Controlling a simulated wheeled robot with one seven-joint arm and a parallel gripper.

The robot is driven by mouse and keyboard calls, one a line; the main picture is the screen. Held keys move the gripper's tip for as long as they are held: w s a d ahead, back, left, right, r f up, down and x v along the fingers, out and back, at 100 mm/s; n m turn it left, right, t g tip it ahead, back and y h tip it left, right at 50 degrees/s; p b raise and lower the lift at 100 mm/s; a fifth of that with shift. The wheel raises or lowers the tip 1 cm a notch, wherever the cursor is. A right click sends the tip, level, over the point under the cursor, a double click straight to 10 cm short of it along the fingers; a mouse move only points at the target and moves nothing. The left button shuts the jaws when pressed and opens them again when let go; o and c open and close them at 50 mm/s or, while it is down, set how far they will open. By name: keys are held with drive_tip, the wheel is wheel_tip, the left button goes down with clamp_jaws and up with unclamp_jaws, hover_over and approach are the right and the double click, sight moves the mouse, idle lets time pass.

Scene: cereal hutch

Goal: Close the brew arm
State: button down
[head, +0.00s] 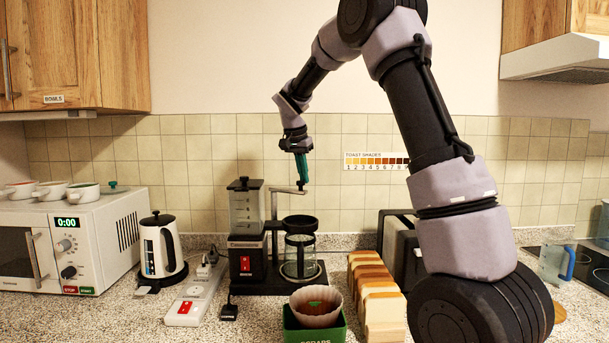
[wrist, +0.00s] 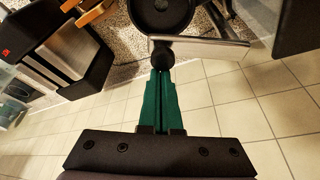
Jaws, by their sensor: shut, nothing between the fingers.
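The coffee maker (head: 246,240) stands mid-counter, with a clear tank at left. Its brew arm (head: 287,191) is a thin metal bar reaching right from the tank side, with a dark knob at its end. In the wrist view the brew arm (wrist: 205,50) is a flat silvery bar with a round black knob (wrist: 162,54). The black round basket holder (head: 300,224) sits lower and nearer the front; the bar appears on its wall side. My gripper (head: 301,178) points down with green fingers shut and empty. Its fingertips are right by the knob; whether they touch is unclear.
A glass carafe (head: 300,258) stands under the holder. In front is a green scraps box (head: 300,335) with a paper filter (head: 316,308). Bread slices (head: 372,285) and a toaster (head: 400,250) are at right. A kettle (head: 160,250) and power strip (head: 196,295) are at left.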

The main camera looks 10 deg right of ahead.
drive_tip(key=shift+s+a, duration=0.3)
drive_tip(key=shift+s, duration=0.2)
idle(0.4)
drive_tip(key=v, duration=1)
drive_tip(key=s+d+r+n+y, duration=0.1)
drive_tip(key=s+d+r, duration=0.25)
drive_tip(key=s, duration=0.55)
drive_tip(key=s+d+f+n+t+y, duration=0.1)
drive_tip(key=s+d+f+t, duration=0.1)
drive_tip(key=s, duration=0.9)
drive_tip(key=s+d+f+n+t+y, duration=0.1)
drive_tip(key=s+f, duration=0.3)
drive_tip(key=s, duration=0.8)
drive_tip(key=shift+d+f+n+t+y, duration=0.25)
drive_tip(key=shift+d+n+t+y, duration=0.2)
drive_tip(key=shift+t+y, duration=0.25)
drive_tip(key=shift+s, duration=0.1)
